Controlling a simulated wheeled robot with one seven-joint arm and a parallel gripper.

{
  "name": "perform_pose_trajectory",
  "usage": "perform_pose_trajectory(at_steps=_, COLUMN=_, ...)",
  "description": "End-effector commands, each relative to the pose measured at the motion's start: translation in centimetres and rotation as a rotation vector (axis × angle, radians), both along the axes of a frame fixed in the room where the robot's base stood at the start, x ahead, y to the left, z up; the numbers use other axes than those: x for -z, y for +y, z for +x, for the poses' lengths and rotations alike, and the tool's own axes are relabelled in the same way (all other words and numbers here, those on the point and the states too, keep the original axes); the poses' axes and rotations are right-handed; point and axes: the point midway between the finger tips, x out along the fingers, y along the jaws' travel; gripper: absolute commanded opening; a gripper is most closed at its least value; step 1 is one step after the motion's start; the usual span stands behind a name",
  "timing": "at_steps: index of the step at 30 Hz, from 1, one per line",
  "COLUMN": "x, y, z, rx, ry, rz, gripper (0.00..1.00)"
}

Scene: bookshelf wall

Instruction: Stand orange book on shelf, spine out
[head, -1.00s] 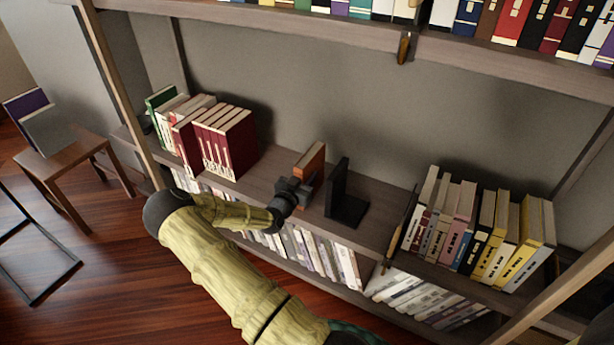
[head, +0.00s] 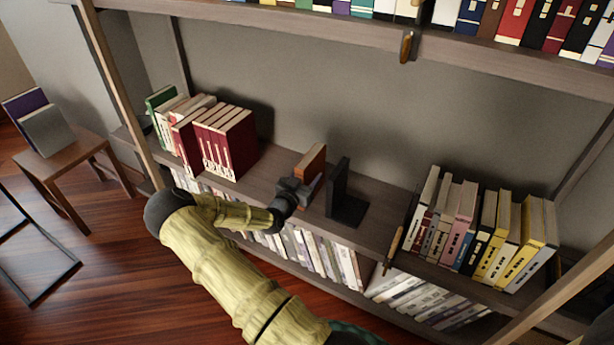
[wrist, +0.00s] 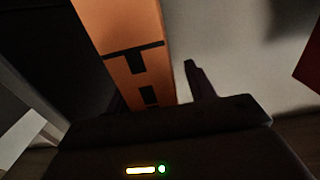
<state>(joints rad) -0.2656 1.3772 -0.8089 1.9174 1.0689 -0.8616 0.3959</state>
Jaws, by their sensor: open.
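The orange book (head: 311,162) stands upright on the middle shelf, just left of a black bookend (head: 347,204). My gripper (head: 306,188) is at the book's near side, and its jaws are open. In the wrist view the orange spine (wrist: 128,45) with black marks faces the camera. The spine's lower end is hidden behind my gripper (wrist: 155,98). The right finger stands apart from the book with a gap between them. The left finger shows dimly by the book's left edge, and I cannot tell if it touches.
Dark red books (head: 226,142) stand to the left on the middle shelf (head: 265,170), with bare shelf between. Yellow, pink and black books (head: 482,232) stand to the right. The upper shelf board (head: 340,32) runs overhead. A stool (head: 62,158) with two books is far left.

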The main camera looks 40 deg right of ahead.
Motion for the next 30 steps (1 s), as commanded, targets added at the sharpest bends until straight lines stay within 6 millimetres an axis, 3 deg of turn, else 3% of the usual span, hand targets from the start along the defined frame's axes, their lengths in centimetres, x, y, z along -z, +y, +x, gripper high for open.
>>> perform_pose_trajectory(at_steps=8, x=-0.1, y=1.9, z=-0.4, rx=-0.007, ry=0.000, rz=0.001, gripper=0.54)
perform_pose_trajectory(at_steps=30, x=-0.2, y=14.6, z=-5.8, rx=-0.001, ry=0.000, rz=-0.002, gripper=0.54)
